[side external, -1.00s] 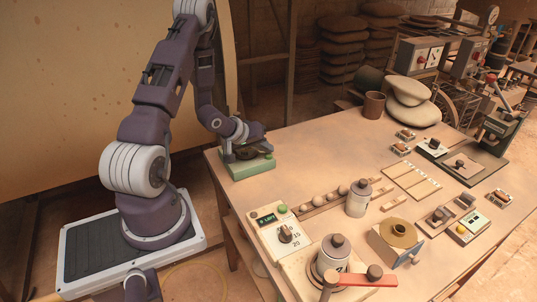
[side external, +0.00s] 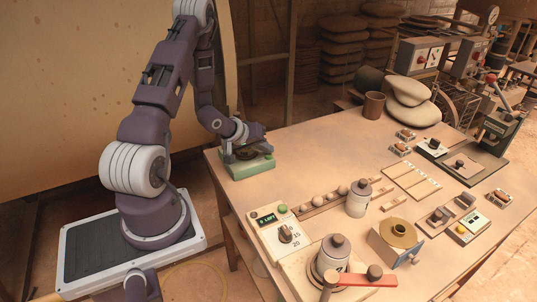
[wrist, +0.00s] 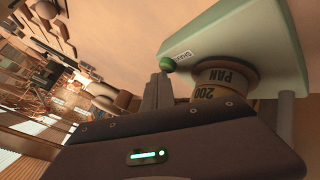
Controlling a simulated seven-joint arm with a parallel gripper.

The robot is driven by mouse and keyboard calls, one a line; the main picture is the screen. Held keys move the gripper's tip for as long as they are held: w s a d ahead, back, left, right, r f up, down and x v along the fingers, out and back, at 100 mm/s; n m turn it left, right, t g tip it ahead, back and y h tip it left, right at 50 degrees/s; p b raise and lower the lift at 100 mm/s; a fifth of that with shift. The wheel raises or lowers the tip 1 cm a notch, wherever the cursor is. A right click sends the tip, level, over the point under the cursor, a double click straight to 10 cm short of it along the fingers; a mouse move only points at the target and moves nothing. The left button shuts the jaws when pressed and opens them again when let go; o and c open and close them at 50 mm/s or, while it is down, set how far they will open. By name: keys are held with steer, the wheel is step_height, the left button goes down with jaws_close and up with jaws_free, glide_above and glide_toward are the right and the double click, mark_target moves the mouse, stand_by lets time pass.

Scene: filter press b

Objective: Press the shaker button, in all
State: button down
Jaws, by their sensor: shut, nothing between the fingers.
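The green button (wrist: 167,63) stands beside a small "SHAKE" label on the box. My gripper (wrist: 160,77) is shut and empty, its fingertips close to the button; I cannot tell whether they touch it. In the side view my gripper and wrist hang over the box and hide part of it.
A control box with a "0 LEFT" display, a dial and another green button (side external: 282,208) stands on the near table. Further right are a lidded canister (side external: 358,200), a red-handled device (side external: 350,280) and small instruments. Bare tabletop (side external: 320,155) lies right of the shaker.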

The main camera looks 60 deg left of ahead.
mark_target(266, 156)
steer(key=shift+r, duration=0.65)
steer(key=shift+r, duration=2.5)
steer(key=s+d+r+m+g+y, duration=0.1)
steer(key=d+r+m, duration=0.2)
steer(key=d+r, duration=0.3)
steer(key=s+d+r+m+g+y, duration=0.15)
steer(key=d+r, duration=0.25)
steer(key=r, duration=0.5)
steer(key=s+d+r+m+h, duration=0.2)
steer(key=s+d+r+m, duration=0.1)
steer(key=s+d, duration=0.6)
steer(key=s+d+r+m+h, duration=0.2)
steer(key=s+d+r+m, duration=0.1)
steer(key=s+d, duration=0.6)
steer(key=shift+d+m+g, duration=0.2)
steer(key=shift+m+g, duration=0.25)
